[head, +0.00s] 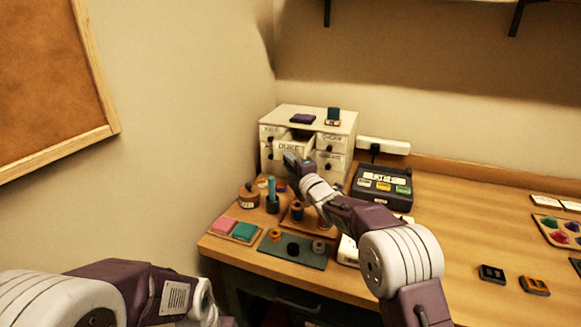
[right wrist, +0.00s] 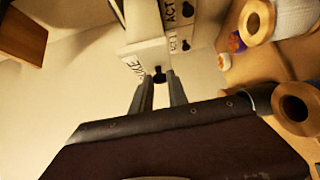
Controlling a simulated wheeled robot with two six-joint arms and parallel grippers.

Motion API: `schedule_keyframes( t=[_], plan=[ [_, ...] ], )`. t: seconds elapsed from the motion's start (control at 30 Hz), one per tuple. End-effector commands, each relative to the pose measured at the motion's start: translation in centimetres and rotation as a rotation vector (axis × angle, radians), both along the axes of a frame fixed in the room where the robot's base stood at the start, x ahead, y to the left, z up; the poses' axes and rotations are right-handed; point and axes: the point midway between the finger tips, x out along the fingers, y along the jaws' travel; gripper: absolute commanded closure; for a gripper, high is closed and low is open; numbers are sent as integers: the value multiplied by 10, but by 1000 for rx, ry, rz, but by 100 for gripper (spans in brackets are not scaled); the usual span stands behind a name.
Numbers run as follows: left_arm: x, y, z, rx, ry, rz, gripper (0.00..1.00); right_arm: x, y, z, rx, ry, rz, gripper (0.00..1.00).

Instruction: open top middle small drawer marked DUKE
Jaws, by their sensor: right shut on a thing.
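The small white drawer cabinet (head: 342,128) stands at the back left of the table against the wall. Its top middle drawer marked DUKE (head: 292,146) sticks out from the cabinet front, with a dark opening showing behind its front panel. My right gripper (head: 290,160) is at this drawer front. In the right wrist view, the fingers (right wrist: 158,92) are shut on the drawer's dark knob (right wrist: 158,75), beside the DUKE lettering (right wrist: 133,66). My left arm shows at the lower left of the head view, but its gripper is out of frame.
A purple item (head: 303,118) and a teal-and-dark item (head: 333,116) sit on the cabinet top. A dark box with coloured labels (head: 384,187) stands right of the cabinet. Spools, a round pot (head: 249,196) and a dark green mat (head: 292,250) lie in front.

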Motion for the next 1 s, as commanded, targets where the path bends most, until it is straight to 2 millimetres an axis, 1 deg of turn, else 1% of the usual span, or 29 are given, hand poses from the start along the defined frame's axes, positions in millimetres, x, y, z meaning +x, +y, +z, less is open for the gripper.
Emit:
schedule_keyframes(
  t=[0.17, 0.2, 0.27, 0.57, 0.67, 0.77, 1.0],
  plan=[
    [0, 0, 1, 0, 0, 0, 100, 0, 0, 0, 0, 2, 0, 100],
    [0, 0, 0, 0, 0, 0, 100, 0, 0, 0, 0, 2, 0, 75],
    [0, 0, 0, 0, 0, 0, 100, 0, 0, 0, 0, 2, 0, 59],
    [0, 0, 0, 0, 0, 0, 100, 0, 0, -1, 0, 2, 0, 59],
    [0, 0, -2, 0, 0, 0, 100, -5, -3, -1, 0, 2, 0, 59],
    [0, 0, -6, 0, 0, 0, 100, -17, -9, -2, 0, 2, -1, 59],
    [0, 0, -15, 0, 0, 0, 100, -61, -31, -2, -1, 2, -1, 59]
  ],
)
